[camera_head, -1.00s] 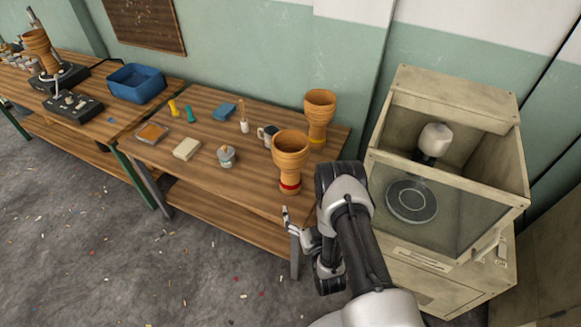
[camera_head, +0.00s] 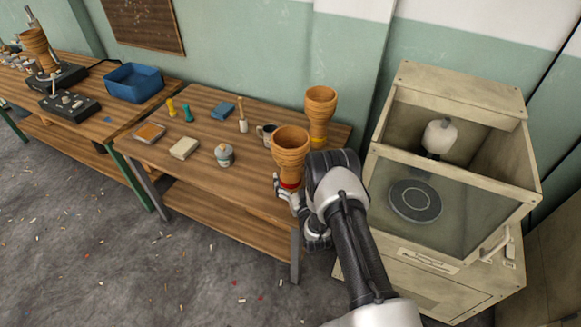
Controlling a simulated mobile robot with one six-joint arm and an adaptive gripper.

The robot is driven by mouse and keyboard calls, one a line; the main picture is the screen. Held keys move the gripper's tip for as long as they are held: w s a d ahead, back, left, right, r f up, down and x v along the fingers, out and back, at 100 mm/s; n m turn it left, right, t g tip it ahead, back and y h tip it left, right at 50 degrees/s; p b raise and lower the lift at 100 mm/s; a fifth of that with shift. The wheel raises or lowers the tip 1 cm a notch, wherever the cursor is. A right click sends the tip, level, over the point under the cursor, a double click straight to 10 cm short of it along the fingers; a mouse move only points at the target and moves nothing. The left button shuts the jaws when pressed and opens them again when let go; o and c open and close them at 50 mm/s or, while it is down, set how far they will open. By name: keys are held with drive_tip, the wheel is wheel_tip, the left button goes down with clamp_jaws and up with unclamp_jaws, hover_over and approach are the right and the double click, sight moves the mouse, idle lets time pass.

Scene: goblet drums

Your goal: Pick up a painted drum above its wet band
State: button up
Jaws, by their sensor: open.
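A wooden goblet drum with a red band (camera_head: 290,150) stands upright near the front right corner of the work table. A second goblet drum with a yellow band (camera_head: 320,110) stands behind it to the right. My gripper (camera_head: 284,190) is open, low beside the red-banded drum, at about the height of the red band. My arm hides part of that drum's foot, and I cannot tell whether the fingers touch it. A third wooden drum (camera_head: 36,46) is on the far left bench, in or by a black device.
The table (camera_head: 215,182) also holds a grey pot (camera_head: 224,154), a mug (camera_head: 266,134), a cream block (camera_head: 184,148) and a blue block (camera_head: 222,110). A spray booth (camera_head: 455,205) with a turntable (camera_head: 415,201) stands close on the right. A blue bin (camera_head: 134,82) is further left.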

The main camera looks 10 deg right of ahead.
sight(293, 172)
drive_tip(key=w+b, duration=0.1)
drive_tip(key=w, duration=0.2)
drive_tip(key=shift+w+f, duration=0.1)
drive_tip(key=shift+w, duration=0.05)
drive_tip(key=c, duration=1.5)
drive_tip(key=shift+c, duration=0.5)
